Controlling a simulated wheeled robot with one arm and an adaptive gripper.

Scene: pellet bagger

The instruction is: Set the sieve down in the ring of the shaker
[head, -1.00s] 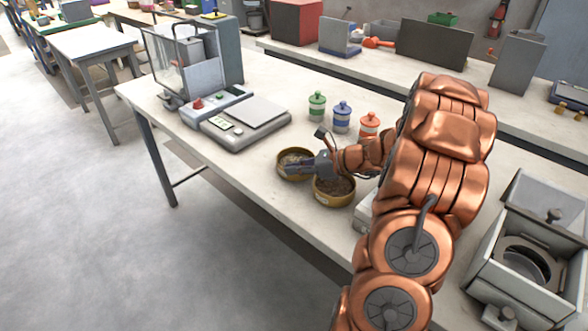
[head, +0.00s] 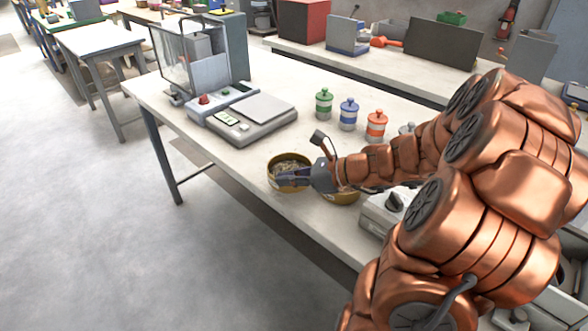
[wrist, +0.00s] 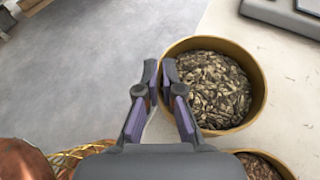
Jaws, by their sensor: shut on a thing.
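The sieve is a round brass-coloured pan holding brownish flakes; in the head view it shows at the end of my arm (head: 288,162), and it fills the upper right of the wrist view (wrist: 257,66). My gripper (wrist: 160,72) is shut on its rim at the left side in the wrist view. The sieve is upright and seems a little above the bench. My gripper also shows in the head view (head: 290,178). I cannot make out the shaker's ring.
A second brass pan (head: 343,197) stands close to the sieve, partly hidden by my gripper. Green (head: 324,103), blue (head: 348,114) and orange (head: 376,126) lidded jars stand behind. A scale (head: 250,119) is left of them. The bench front edge is close.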

